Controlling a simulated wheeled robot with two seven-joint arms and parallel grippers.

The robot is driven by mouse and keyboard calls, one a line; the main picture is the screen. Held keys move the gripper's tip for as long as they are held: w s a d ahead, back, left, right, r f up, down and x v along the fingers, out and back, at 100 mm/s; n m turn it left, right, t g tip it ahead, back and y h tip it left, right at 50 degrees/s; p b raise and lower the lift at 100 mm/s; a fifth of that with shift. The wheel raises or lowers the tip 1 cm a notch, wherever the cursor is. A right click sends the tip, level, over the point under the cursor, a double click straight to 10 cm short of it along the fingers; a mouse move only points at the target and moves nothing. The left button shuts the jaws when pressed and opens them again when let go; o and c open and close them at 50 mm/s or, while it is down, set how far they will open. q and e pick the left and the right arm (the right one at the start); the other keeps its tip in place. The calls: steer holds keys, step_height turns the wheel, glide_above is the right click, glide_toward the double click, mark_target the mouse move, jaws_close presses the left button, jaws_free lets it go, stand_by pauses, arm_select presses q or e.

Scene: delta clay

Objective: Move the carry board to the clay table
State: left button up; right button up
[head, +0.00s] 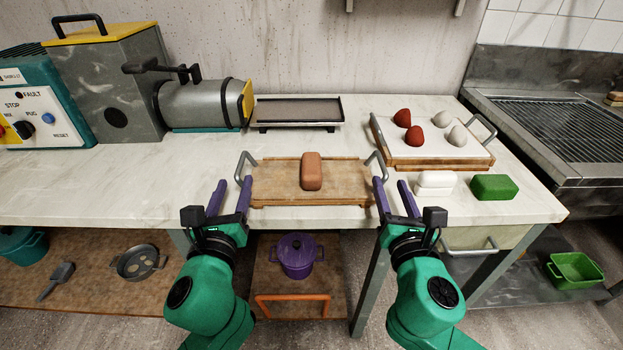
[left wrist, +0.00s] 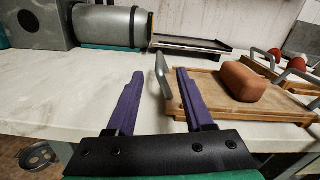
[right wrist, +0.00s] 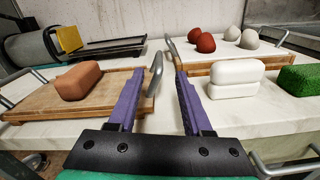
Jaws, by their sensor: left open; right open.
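The wooden carry board (head: 277,185) with grey handles at both ends lies on the pale tabletop, close to its front edge. A brown clay block (head: 311,171) stands on its middle. My left gripper (head: 231,188) is open and empty in front of the board's left handle (head: 243,166); in the left wrist view that handle (left wrist: 162,76) shows between the fingertips. My right gripper (head: 392,188) is open and empty in front of the right handle; in the right wrist view that handle (right wrist: 155,74) shows between the fingertips. I cannot tell whether either gripper touches a handle.
A second handled board (head: 440,160) with red and grey clay lumps stands right. White (head: 435,184) and green (head: 494,187) blocks lie before it. A low dark tray (head: 298,111) and a grey cylinder machine (head: 203,103) stand behind. A purple pot (head: 297,256) sits below.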

mark_target(243, 154)
arm_select(q)
steer(key=w, duration=0.8)
steer(key=shift+a, duration=0.1)
arm_select(e)
steer(key=w, duration=0.8)
steer(key=shift+a, duration=0.15)
arm_select(q)
steer(key=shift+s, duration=0.1)
arm_select(e)
steer(key=shift+s, duration=0.1)
arm_select(q)
jaws_close()
arm_select(e)
jaws_close()
arm_select(q)
steer(key=shift+a+f, duration=0.1)
steer(key=shift+a, duration=0.1)
arm_select(e)
steer(key=shift+d+f, duration=0.15)
steer(key=shift+d, duration=0.05)
